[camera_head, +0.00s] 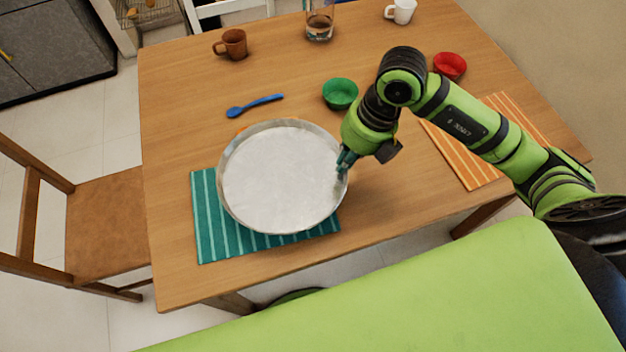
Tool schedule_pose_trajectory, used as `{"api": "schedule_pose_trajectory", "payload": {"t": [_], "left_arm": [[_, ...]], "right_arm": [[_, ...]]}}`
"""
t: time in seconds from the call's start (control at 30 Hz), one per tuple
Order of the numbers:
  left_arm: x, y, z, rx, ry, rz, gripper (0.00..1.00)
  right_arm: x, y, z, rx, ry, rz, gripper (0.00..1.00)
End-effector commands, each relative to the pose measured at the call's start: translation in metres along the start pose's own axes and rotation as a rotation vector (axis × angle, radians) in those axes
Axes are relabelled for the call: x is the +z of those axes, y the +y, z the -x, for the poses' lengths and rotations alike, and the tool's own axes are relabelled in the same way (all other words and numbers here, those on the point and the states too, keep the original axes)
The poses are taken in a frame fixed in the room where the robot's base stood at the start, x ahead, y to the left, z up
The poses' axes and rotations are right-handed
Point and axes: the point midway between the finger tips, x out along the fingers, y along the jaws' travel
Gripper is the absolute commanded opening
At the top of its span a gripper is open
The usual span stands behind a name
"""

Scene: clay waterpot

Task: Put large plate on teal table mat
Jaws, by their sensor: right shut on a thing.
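The large plate (280,178) is round and pale grey with a raised rim. It is over the teal striped table mat (207,240) and covers much of it, reaching past the mat's far edge. I cannot tell whether the plate touches the mat or is held just above it. My right gripper (344,163) is shut on the plate's right rim, and its fingertips are partly hidden. My left gripper is not in view.
An orange striped mat (470,160) lies under my right arm. A green bowl (340,93), blue spoon (256,105), brown mug (232,44), glass (319,22), red bowl (450,65) and white mug (401,11) stand farther back. A wooden chair (105,225) is at the left.

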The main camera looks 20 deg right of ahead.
Motion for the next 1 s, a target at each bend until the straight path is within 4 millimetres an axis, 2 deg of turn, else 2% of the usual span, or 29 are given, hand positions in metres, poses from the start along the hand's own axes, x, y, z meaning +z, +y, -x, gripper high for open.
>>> {"api": "schedule_pose_trajectory", "payload": {"t": [0.03, 0.1, 0.3, 0.43, 0.7, 0.9, 0.97, 1.0], "left_arm": [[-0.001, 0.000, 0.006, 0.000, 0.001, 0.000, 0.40], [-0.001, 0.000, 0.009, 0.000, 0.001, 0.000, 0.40], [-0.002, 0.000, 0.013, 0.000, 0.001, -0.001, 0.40], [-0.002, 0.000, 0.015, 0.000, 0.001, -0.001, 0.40], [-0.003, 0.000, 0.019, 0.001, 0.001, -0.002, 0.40], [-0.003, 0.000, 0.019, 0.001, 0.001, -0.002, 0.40], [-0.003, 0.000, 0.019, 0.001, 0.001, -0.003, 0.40], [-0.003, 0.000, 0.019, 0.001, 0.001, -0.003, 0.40]], "right_arm": [[-0.003, 0.013, -0.007, 0.007, 0.004, 0.003, 0.00], [-0.005, 0.025, -0.020, 0.006, 0.004, 0.001, 0.00], [-0.009, 0.045, -0.044, 0.003, 0.000, 0.001, 0.00], [-0.010, 0.046, -0.053, 0.000, 0.001, -0.002, 0.00], [-0.010, 0.037, -0.086, 0.000, 0.000, -0.001, 0.00], [-0.009, 0.036, -0.087, 0.001, -0.003, 0.001, 0.00], [-0.009, 0.035, -0.088, -0.001, -0.001, 0.001, 0.23], [-0.009, 0.035, -0.088, -0.001, -0.001, 0.001, 0.31]]}}
